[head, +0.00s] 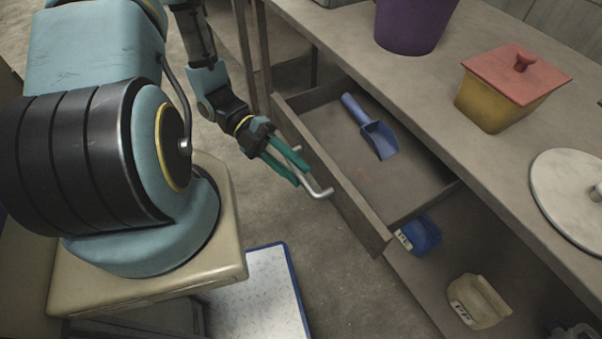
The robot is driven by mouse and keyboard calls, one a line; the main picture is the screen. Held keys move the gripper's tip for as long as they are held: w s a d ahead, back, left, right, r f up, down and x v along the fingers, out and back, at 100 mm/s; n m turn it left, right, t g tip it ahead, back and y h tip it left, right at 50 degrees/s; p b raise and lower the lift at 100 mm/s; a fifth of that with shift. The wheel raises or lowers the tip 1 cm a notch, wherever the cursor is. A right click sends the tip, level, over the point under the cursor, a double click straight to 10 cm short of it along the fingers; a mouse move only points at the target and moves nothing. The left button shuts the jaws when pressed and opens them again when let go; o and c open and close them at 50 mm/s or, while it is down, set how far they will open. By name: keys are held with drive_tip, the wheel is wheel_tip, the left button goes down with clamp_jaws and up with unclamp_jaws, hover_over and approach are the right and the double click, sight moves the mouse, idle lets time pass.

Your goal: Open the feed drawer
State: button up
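The feed drawer (338,178) stands pulled out from under the worktop, with its inside in view. A blue scoop (374,131) lies in it. A grey metal bar handle (319,193) sticks out from the drawer's front. My gripper (290,172) is at this handle, its green fingers on either side of the bar. It looks shut on the bar, though the fingers hide part of the contact.
A purple pot (414,24), a yellow box with a red lid (505,88) and a round pale lid (572,190) are on the worktop (465,140). A blue-edged white panel (256,297) lies near my base.

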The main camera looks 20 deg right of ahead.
drive_tip(key=b+v, duration=0.1)
drive_tip(key=v, duration=0.7)
drive_tip(key=shift+w+a+r, duration=0.15)
drive_tip(key=w+a+r+m+t+y+p, duration=0.1)
drive_tip(key=w+a+r+m+t+y, duration=0.2)
drive_tip(key=m, duration=0.7)
drive_tip(key=w+a+r+m+t+y+p, duration=0.1)
drive_tip(key=w+a+r+m+t+y, duration=0.1)
drive_tip(key=r+m+t, duration=0.4)
drive_tip(key=w+a+r+m+t+y+p, duration=0.1)
drive_tip(key=w+a+r+m+t+y, duration=0.2)
drive_tip(key=r+m, duration=0.5)
drive_tip(key=w+a+m+t, duration=0.1)
drive_tip(key=a+m+t, duration=0.1)
drive_tip(key=m, duration=0.6)
drive_tip(key=shift+a+r+t+y, duration=0.2)
drive_tip(key=shift+a+t+y, duration=0.1)
drive_tip(key=shift+a, duration=0.2)
